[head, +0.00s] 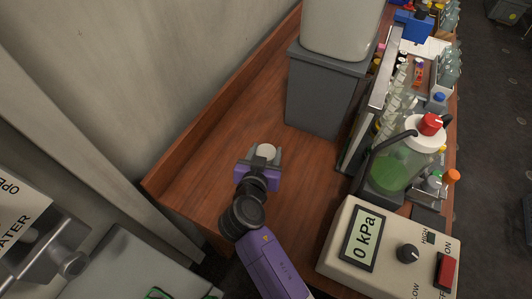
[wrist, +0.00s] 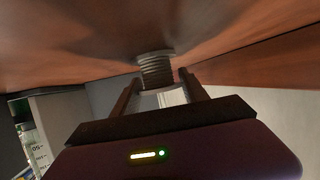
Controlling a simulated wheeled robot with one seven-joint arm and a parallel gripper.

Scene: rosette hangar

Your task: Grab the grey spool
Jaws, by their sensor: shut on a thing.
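The grey spool (head: 266,150) shows in the head view as a pale round top between my fingers, over the wooden bench. In the wrist view the spool (wrist: 156,70) is ribbed and grey, against the brown bench surface. My gripper (head: 265,157) is shut on the spool, one finger on each side; it also shows in the wrist view (wrist: 159,84). Whether the spool still touches the bench I cannot tell. My gripper's body and fingers hide part of its lower side in the head view.
A dark grey bin (head: 322,92) stands behind the spool. A pressure gauge box (head: 385,250) reading 0 kPa sits front right. A flask of green liquid (head: 395,165) and racks of bottles line the right. A raised wooden edge (head: 220,105) runs along the left.

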